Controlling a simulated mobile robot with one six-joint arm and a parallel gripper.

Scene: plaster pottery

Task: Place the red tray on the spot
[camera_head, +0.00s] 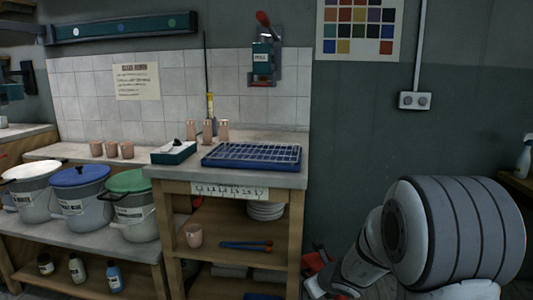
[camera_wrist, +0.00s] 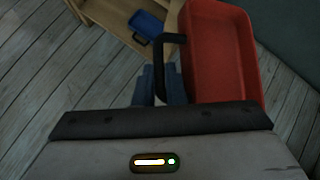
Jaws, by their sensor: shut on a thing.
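The red tray (camera_wrist: 222,55) fills the upper right of the wrist view, with a dark handle at its left side. My gripper (camera_wrist: 160,85) is shut on that handle and holds the tray, which hangs beside the fingers. In the head view a small part of the red tray (camera_head: 313,262) shows low down, right of the workbench, mostly hidden by my arm. I cannot make out a marked spot for the tray in either view.
The workbench (camera_head: 230,172) holds a blue tray with a wire rack (camera_head: 252,155) and a small teal box (camera_head: 174,152). Lidded buckets (camera_head: 80,190) stand on the lower bench at left. In the wrist view, plank floor (camera_wrist: 45,75) lies beside a wooden shelf unit (camera_wrist: 110,15).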

